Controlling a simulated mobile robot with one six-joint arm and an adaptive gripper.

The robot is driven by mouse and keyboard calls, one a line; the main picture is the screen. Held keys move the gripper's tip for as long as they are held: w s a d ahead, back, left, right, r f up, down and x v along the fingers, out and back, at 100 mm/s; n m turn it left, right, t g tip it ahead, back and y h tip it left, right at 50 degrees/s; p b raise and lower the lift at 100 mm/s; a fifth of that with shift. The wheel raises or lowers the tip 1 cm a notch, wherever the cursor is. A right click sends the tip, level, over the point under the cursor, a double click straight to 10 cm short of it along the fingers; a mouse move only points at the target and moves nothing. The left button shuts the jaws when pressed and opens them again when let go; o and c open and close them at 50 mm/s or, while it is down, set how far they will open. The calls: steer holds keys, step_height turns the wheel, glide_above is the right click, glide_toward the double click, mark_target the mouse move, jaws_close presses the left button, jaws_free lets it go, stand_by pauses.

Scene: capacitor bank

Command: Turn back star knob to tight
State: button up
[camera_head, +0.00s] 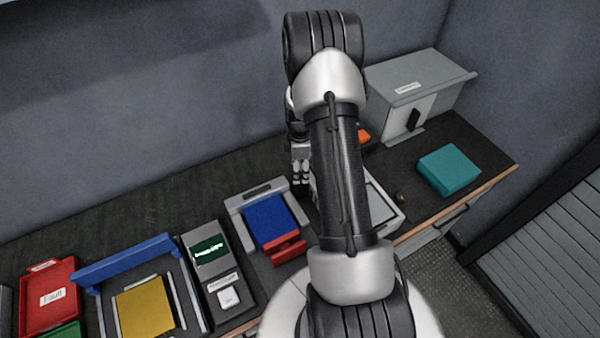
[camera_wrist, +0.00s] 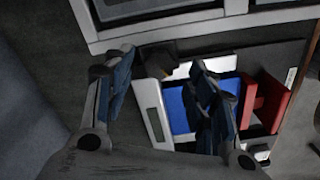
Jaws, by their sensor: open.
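My gripper (camera_head: 301,172) hangs above the back of the bench, just behind the blue block in its grey frame; my arm covers part of this area. In the wrist view my gripper (camera_wrist: 163,60) has its two fingers apart, with nothing clearly held. A small dark brown piece (camera_wrist: 157,62) shows between the fingertips, at a corner of the grey frame. It may be the back star knob, but its shape is too dark to tell. Whether a finger touches it cannot be told. I cannot make out a star knob in the head view.
The grey frame (camera_head: 239,206) holds a blue block (camera_head: 268,220) with a red part (camera_head: 288,248) in front. A meter (camera_head: 209,252), a yellow block (camera_head: 145,308) and a red tray (camera_head: 48,297) are left. A grey cabinet (camera_head: 405,85) and teal box (camera_head: 448,170) are right.

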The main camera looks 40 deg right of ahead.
steer(key=shift+f, duration=1.1)
steer(key=shift+c, duration=0.6)
steer(key=c, duration=0.9)
